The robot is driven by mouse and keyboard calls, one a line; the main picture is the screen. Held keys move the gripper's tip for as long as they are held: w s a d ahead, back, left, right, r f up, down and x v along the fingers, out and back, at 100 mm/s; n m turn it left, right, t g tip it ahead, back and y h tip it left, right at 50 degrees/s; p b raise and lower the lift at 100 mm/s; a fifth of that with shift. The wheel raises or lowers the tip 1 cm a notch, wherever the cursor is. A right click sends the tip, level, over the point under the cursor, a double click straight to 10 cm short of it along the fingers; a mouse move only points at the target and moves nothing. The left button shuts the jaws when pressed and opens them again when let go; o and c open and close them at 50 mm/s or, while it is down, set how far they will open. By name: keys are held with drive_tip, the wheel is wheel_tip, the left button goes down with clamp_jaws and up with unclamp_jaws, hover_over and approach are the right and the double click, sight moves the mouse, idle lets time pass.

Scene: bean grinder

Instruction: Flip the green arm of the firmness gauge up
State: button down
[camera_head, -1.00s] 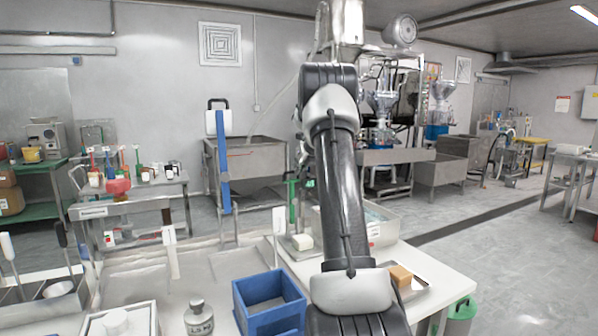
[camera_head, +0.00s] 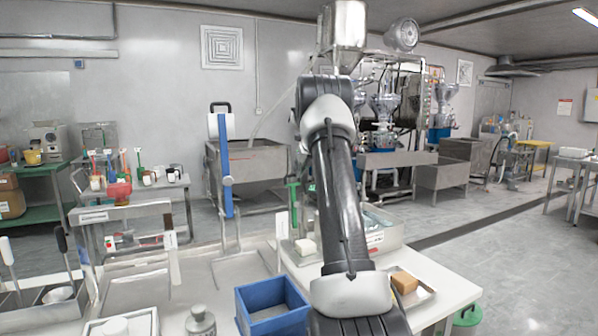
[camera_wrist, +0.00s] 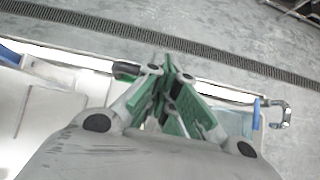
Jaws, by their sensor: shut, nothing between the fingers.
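A narrow green upright part (camera_head: 293,196), apparently the gauge's green arm, shows just left of my arm in the head view. My arm hides part of the area around it, so its exact angle is unclear. A pale block (camera_head: 305,247) sits below it. My gripper (camera_wrist: 172,78) shows in the wrist view with its green-faced fingers drawn together and nothing between them. A black handle-like end (camera_wrist: 126,68) lies just left of the fingertips. I cannot tell whether the fingers touch the gauge. My gripper is hidden behind my arm in the head view.
A tall blue bar (camera_head: 225,165) stands upright left of the gauge area. A blue box (camera_head: 272,314) and a grey bottle (camera_head: 200,321) are at the front. A tray (camera_head: 421,294) with a brown block (camera_head: 404,283) lies right of my arm. Floor beyond is open.

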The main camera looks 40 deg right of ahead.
drive_tip(key=v, duration=1.2)
